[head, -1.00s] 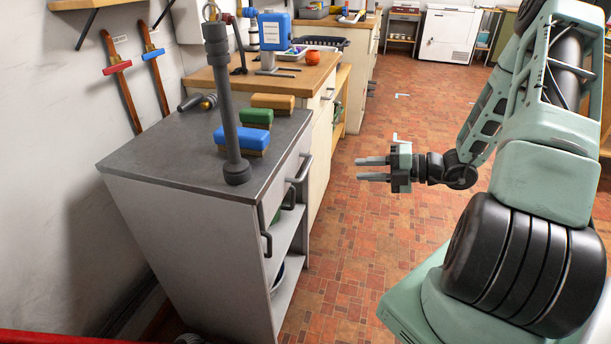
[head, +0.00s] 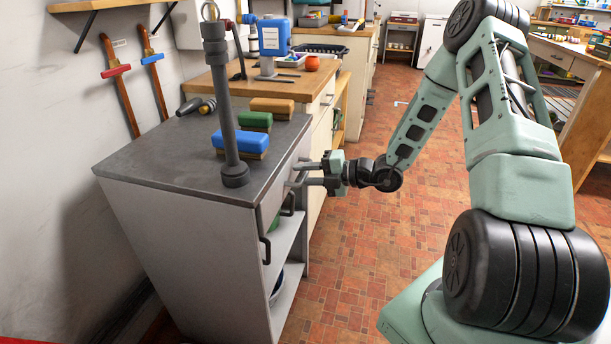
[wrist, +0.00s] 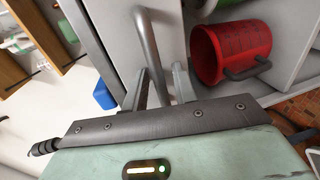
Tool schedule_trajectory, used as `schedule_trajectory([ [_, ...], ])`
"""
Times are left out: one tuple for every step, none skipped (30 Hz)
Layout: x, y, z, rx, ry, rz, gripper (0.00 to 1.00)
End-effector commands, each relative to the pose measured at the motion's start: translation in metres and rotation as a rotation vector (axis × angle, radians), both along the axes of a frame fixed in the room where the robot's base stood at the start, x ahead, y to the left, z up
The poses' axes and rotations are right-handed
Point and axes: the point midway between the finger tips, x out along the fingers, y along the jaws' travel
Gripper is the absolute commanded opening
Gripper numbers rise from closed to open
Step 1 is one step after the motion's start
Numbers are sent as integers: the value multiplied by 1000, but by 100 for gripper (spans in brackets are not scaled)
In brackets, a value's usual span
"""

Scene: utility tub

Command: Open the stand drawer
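The stand (head: 170,235) is a grey cabinet with a dark top at the left in the head view. Its drawer front (head: 272,203) sits under the top and looks flush with the body. The drawer's grey bar handle (wrist: 152,52) shows in the wrist view. My gripper (head: 307,174) is at the handle, on the aisle side of the stand. In the wrist view, the handle passes between my gripper's fingers (wrist: 160,88), which look apart, with gaps beside the bar. The fingers partly hide the handle in the head view.
Blue (head: 241,140), green (head: 255,121) and tan (head: 271,107) brushes and a dark upright post (head: 228,110) stand on top. A red mug (wrist: 232,52) is in the open shelf below. The tiled floor (head: 345,250) to the right is clear.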

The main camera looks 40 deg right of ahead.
Motion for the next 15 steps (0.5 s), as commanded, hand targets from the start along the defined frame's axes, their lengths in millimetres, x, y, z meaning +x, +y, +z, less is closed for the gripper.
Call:
schedule_trajectory([
  [1,1,0,0,0,0,28],
  [1,1,0,0,0,0,28],
  [1,1,0,0,0,0,28],
  [1,1,0,0,0,0,28],
  [1,1,0,0,0,0,28],
  [1,1,0,0,0,0,28],
  [1,1,0,0,0,0,28],
  [1,1,0,0,0,0,22],
  [0,1,0,0,0,0,11],
  [0,1,0,0,0,0,3],
  [0,1,0,0,0,0,0],
  [0,1,0,0,0,0,0],
  [0,1,0,0,0,0,0],
  [0,1,0,0,0,0,0],
  [0,0,0,0,0,0,0],
])
